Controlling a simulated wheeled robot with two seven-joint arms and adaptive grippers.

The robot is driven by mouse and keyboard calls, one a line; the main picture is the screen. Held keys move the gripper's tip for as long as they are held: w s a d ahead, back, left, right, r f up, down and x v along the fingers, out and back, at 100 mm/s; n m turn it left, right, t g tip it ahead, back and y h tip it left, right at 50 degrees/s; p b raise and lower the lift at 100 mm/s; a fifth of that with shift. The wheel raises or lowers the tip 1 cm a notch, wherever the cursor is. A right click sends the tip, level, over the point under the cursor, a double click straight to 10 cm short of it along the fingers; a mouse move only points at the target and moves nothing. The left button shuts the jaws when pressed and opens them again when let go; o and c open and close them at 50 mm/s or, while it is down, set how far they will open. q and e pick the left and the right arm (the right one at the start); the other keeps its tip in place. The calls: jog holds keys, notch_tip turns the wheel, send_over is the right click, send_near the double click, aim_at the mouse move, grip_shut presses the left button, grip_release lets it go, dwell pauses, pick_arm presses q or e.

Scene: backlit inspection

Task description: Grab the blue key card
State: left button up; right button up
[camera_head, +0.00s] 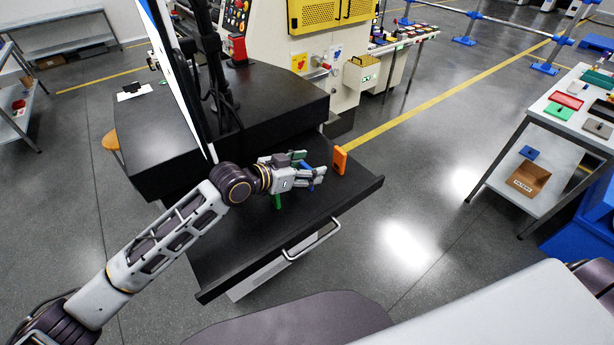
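My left gripper (308,174) reaches in from the left over the black table top. A blue piece, likely the blue key card (319,180), shows at its fingers and is partly hidden by them. I cannot tell whether the fingers are shut on it or just around it. An orange card (340,160) stands upright just right of the fingertips. A green piece (278,202) shows below the gripper, and a darker green piece (298,155) shows behind it. My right gripper is not in view.
The black table (245,250) has bare room in front of the gripper, with a metal handle (312,240) on its front edge. A dark raised block (270,100) and a thin upright screen (180,75) stand behind and left. A side table (570,125) with trays stands at right.

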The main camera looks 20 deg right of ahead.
pick_arm(q)
jog(key=c, duration=0.6)
jog(key=shift+r, duration=0.2)
jog(key=shift+r+b, duration=0.4)
jog(key=shift+r, duration=0.9)
jog(key=shift+s+r, duration=0.1)
jog(key=shift+r, duration=0.2)
jog(key=s+d+b, duration=0.1)
jog(key=s+d, duration=0.2)
jog(key=s, duration=0.5)
jog(key=s+d+b, duration=0.2)
jog(key=s+d, duration=0.1)
jog(key=s, duration=0.5)
jog(key=shift+s, duration=0.35)
